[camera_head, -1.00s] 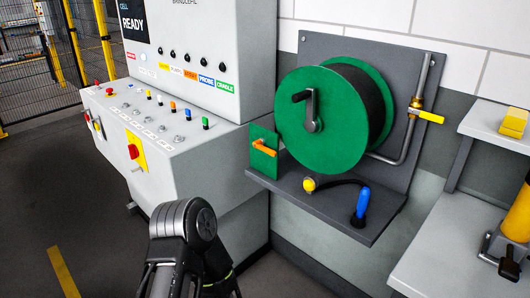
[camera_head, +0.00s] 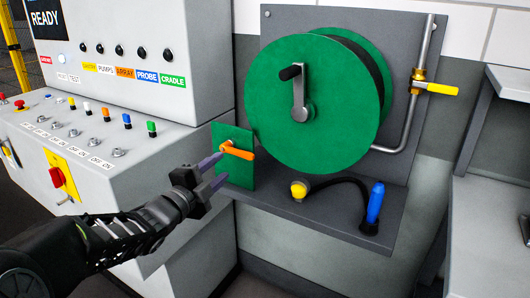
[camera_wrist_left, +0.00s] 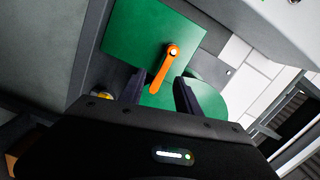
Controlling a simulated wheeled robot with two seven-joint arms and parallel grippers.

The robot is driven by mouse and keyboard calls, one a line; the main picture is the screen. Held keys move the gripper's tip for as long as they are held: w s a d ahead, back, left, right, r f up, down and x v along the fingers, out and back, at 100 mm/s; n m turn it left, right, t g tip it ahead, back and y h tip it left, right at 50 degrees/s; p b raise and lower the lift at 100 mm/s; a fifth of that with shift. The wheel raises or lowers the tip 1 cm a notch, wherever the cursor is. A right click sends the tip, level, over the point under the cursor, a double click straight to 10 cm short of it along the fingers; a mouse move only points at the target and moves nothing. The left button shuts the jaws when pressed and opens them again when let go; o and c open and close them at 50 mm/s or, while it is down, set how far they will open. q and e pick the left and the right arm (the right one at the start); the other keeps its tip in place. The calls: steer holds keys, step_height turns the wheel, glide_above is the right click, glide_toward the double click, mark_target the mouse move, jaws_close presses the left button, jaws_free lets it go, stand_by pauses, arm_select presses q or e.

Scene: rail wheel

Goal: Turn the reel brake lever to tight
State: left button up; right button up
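The orange brake lever (camera_head: 238,151) is mounted on a small green plate (camera_head: 234,174) left of the green reel (camera_head: 315,104). In the head view it points right and slightly down from its pivot. My left gripper (camera_head: 216,173) is just left of and in front of the plate, its fingers spread and pointing toward the lever. In the left wrist view the lever (camera_wrist_left: 164,67) lies ahead of and between the two open fingers (camera_wrist_left: 158,95); I cannot tell whether they touch it. My right gripper is not in view.
A grey shelf (camera_head: 290,206) under the reel carries a yellow-tipped black hose (camera_head: 330,185) with a blue handle (camera_head: 375,203). A yellow valve handle (camera_head: 440,89) sits on the pipe at right. The control console (camera_head: 105,155) stands close on the left.

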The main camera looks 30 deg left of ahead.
mark_target(242, 156)
arm_select(q)
steer(key=m, duration=0.1)
steer(key=d+m+h, duration=0.1)
steer(key=d+m, duration=0.1)
steer(key=m, duration=0.1)
steer(key=shift+w+r, duration=0.35)
steer(key=shift+w, duration=3.9)
jaws_close()
